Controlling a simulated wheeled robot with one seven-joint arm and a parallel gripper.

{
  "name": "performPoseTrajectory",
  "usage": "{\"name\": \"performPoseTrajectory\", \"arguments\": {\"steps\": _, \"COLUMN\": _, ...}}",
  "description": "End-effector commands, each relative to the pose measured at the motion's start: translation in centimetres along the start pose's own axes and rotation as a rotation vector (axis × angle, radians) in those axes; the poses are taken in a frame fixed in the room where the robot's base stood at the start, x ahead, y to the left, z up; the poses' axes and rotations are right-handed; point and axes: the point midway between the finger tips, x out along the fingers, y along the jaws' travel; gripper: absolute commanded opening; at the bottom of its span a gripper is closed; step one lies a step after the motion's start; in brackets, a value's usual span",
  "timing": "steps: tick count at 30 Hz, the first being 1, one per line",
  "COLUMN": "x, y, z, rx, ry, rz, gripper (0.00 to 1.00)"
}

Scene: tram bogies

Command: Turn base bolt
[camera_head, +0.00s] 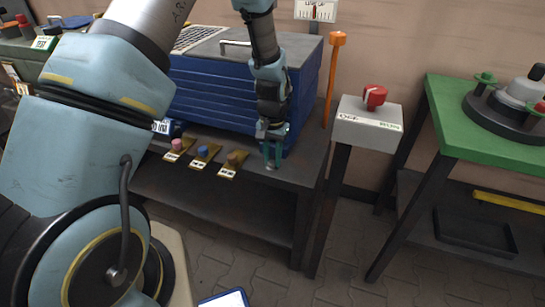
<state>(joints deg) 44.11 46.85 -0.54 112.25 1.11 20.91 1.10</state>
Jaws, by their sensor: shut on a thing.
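My gripper (272,154) points straight down at the front right of the dark bench, beside the blue cabinet. Its teal fingers are shut on a small greyish piece, apparently the base bolt (271,167), at the bench top. The fingers hide most of it, so its shape and how far it is turned cannot be seen.
Several brass plates with coloured knobs (203,151) lie left of my gripper. The blue louvred cabinet (215,103) stands behind it. Right are an orange post (334,75), a grey switch box (368,123) with a red knob (375,95), and a green table (480,135).

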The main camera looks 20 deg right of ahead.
Motion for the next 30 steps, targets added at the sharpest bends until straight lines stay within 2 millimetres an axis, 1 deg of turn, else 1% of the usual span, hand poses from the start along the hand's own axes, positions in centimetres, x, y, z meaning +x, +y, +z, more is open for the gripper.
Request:
{"name": "performPoseTrajectory", "arguments": {"steps": 5, "x": 0.0, "y": 0.0, "z": 0.0, "rx": -0.001, "ry": 0.0, "rz": 0.0, "gripper": 0.0}}
{"name": "performPoseTrajectory", "arguments": {"steps": 6, "x": 0.0, "y": 0.0, "z": 0.0, "rx": -0.001, "ry": 0.0, "rz": 0.0, "gripper": 0.3}}
{"name": "performPoseTrajectory", "arguments": {"steps": 14, "x": 0.0, "y": 0.0, "z": 0.0, "rx": -0.001, "ry": 0.0, "rz": 0.0, "gripper": 0.59}}
{"name": "performPoseTrajectory", "arguments": {"steps": 23, "x": -0.3, "y": 0.0, "z": 0.0, "rx": -0.001, "ry": 0.001, "rz": 0.0, "gripper": 0.59}}
{"name": "performPoseTrajectory", "arguments": {"steps": 26, "x": -1.4, "y": 0.0, "z": -0.1, "rx": -0.001, "ry": 0.003, "rz": 0.0, "gripper": 0.59}}
{"name": "performPoseTrajectory", "arguments": {"steps": 30, "x": -3.9, "y": 0.0, "z": -0.1, "rx": -0.001, "ry": 0.005, "rz": 0.0, "gripper": 0.59}}
